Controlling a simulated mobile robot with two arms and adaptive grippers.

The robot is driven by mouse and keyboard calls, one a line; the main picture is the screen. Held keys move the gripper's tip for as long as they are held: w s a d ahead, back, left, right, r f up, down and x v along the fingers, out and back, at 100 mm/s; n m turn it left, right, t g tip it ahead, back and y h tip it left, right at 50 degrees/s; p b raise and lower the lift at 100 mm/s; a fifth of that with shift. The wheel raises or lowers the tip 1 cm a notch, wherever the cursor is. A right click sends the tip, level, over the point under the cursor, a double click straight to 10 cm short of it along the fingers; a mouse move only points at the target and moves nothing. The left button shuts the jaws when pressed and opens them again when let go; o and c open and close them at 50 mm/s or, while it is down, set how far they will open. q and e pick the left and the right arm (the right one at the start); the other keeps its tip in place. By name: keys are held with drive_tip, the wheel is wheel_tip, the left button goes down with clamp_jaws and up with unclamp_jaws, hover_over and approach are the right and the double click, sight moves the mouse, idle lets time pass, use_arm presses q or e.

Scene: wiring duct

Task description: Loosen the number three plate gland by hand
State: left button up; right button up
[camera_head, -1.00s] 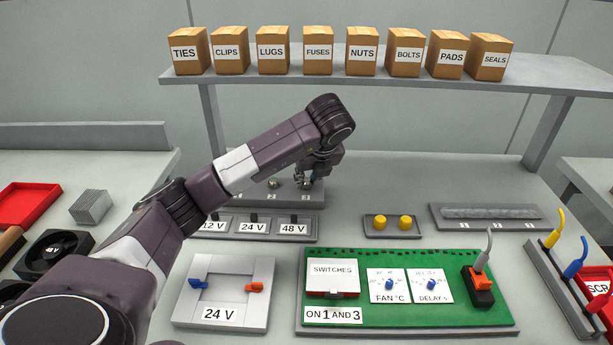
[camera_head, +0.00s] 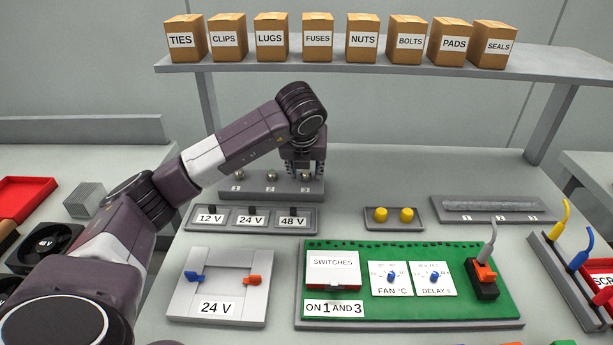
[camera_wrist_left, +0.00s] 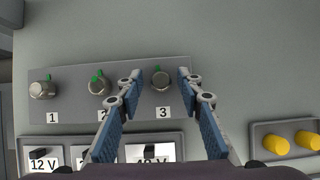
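A grey plate (camera_wrist_left: 70,123) carries three round metal glands in a row, with labels 1, 2 and 3 below them and a green mark on each. In the left wrist view, the number three gland (camera_wrist_left: 160,80) sits between the fingers of my left gripper (camera_wrist_left: 158,88), which are apart with a gap on both sides. In the head view, my left gripper (camera_head: 305,173) points down over the right end of the plate, at gland three (camera_head: 305,177). Glands one (camera_wrist_left: 43,89) and two (camera_wrist_left: 98,85) stand clear to the left. My right gripper does not show.
In front of the plate is a rail (camera_head: 196,231) with 12 V, 24 V and 48 V labels. A tray with two yellow knobs (camera_head: 406,215) is right of it. A shelf (camera_head: 350,66) with several labelled boxes spans the back. Bare table lies right of the plate.

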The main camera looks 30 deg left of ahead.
use_arm(q)
drive_tip(key=m+h, duration=0.1)
drive_tip(key=m+b, duration=0.1)
drive_tip(key=m, duration=0.1)
drive_tip(key=shift+a+f+m+t+h, duration=0.2)
drive_tip(key=shift+m+t+h, duration=0.1)
drive_tip(key=shift+h, duration=0.1)
drive_tip(key=m+h, duration=0.1)
drive_tip(key=m, duration=0.1)
drive_tip(key=shift+s+r+m+b, duration=0.1)
drive_tip(key=shift+r+m+b, duration=0.05)
drive_tip(key=shift+m+b, duration=0.2)
drive_tip(key=shift+h, duration=0.3)
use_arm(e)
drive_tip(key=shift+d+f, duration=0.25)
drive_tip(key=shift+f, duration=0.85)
use_arm(q)
drive_tip(key=shift+c, duration=0.7)
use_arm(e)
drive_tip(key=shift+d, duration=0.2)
use_arm(q)
clamp_jaws()
